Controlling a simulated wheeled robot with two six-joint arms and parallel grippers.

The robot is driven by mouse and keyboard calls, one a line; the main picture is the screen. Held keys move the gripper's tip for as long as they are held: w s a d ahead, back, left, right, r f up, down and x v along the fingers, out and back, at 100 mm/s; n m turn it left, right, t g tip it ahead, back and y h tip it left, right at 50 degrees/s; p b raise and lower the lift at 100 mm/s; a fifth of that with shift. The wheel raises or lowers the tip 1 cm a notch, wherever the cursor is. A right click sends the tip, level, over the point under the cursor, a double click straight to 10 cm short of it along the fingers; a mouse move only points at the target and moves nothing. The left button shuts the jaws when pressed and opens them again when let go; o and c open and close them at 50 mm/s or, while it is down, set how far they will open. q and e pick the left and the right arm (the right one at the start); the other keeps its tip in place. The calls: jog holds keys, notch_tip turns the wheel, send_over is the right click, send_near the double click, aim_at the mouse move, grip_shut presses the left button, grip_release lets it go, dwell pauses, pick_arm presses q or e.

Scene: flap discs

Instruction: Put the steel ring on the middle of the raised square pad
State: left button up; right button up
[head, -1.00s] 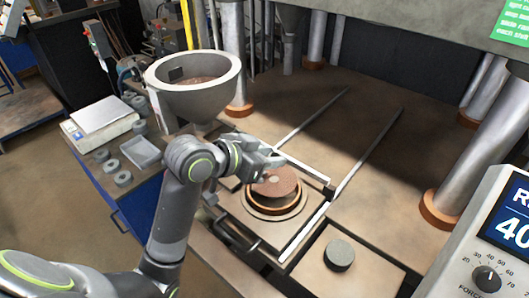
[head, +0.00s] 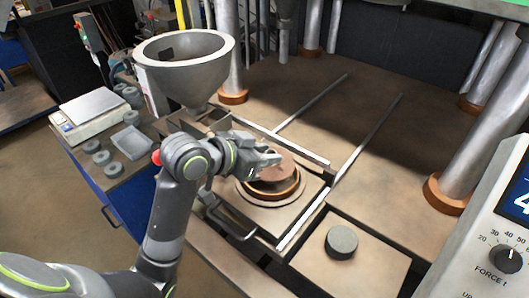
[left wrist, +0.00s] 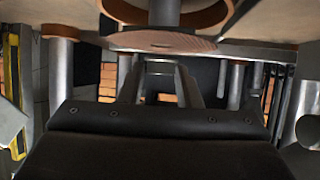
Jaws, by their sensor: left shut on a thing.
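My left gripper (head: 268,157) is shut on a thin reddish-brown disc (head: 284,168), holding its near side. The disc is tilted and apart from the copper-coloured round mould (head: 273,197) below it. In the left wrist view the disc's edge (left wrist: 165,41) shows beyond my fingers. Grey rings (head: 101,158) lie on the bench at left; I cannot tell whether one is the steel ring. A square plate (head: 375,268) at front right carries a dark round puck (head: 341,240); I cannot tell whether this plate is the raised pad. My right gripper is not in view.
A grey hopper (head: 190,82) stands behind my left arm. Two rails (head: 367,138) cross the press table. Thick columns and a control box (head: 500,230) bound the right side.

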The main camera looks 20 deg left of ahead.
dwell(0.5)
pick_arm(q)
jog(key=shift+f+b, duration=0.35)
jog(key=shift+f, duration=0.35)
dwell(0.4)
jog(key=o, duration=1)
